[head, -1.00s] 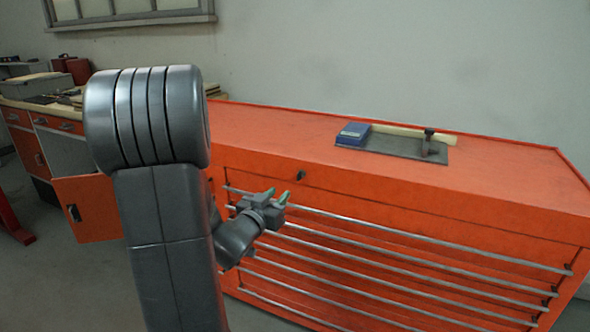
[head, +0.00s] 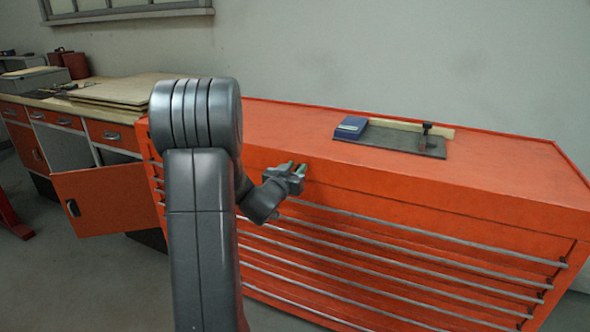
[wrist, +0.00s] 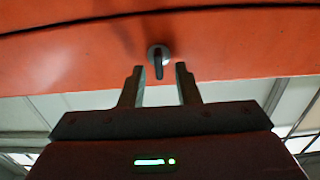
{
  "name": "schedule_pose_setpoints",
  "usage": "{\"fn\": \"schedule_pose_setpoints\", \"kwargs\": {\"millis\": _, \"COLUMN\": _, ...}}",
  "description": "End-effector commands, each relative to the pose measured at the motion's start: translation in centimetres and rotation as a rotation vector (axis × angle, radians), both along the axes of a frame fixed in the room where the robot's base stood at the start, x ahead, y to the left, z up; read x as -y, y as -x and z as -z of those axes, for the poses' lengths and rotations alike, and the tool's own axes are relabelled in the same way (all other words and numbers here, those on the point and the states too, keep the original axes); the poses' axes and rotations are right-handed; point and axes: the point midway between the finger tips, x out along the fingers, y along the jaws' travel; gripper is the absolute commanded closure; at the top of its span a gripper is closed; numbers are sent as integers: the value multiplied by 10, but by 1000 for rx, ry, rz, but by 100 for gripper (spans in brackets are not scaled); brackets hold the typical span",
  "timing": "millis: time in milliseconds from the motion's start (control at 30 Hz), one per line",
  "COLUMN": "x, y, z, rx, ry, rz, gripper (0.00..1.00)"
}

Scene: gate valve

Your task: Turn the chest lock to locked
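The chest lock (wrist: 158,60) shows in the wrist view as a round grey disc with a dark key or lever on the chest's orange front. The lever points toward my gripper and looks nearly straight down in the picture. My gripper (wrist: 160,78) is open, with its two fingertips apart on either side of the lever's line and just short of the lock. Nothing is between the fingers. In the head view my gripper (head: 297,168) is at the upper front of the orange chest (head: 450,187) and hides the lock.
Long metal drawer handles (head: 420,243) run across the chest's front below my gripper. A dark plate (head: 395,140) with a blue box (head: 351,127) lies on the chest top. At left, a workbench has an open orange door (head: 105,198).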

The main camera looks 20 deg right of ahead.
Motion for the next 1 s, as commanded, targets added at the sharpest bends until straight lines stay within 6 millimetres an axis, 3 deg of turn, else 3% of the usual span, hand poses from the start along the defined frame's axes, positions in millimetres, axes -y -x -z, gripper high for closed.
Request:
{"fn": "schedule_pose_setpoints", "kwargs": {"millis": 100, "x": 0, "y": 0, "z": 0, "rx": 0, "ry": 0, "rz": 0, "gripper": 71}}
{"fn": "schedule_pose_setpoints", "kwargs": {"millis": 267, "x": 0, "y": 0, "z": 0, "rx": 0, "ry": 0, "rz": 0, "gripper": 100}}
{"fn": "schedule_pose_setpoints", "kwargs": {"millis": 733, "x": 0, "y": 1, "z": 2, "rx": 22, "ry": -20, "rz": 0, "gripper": 100}}
{"fn": "schedule_pose_setpoints", "kwargs": {"millis": 1000, "x": 2, "y": 2, "z": 6, "rx": 135, "ry": -116, "rz": 2, "gripper": 100}}
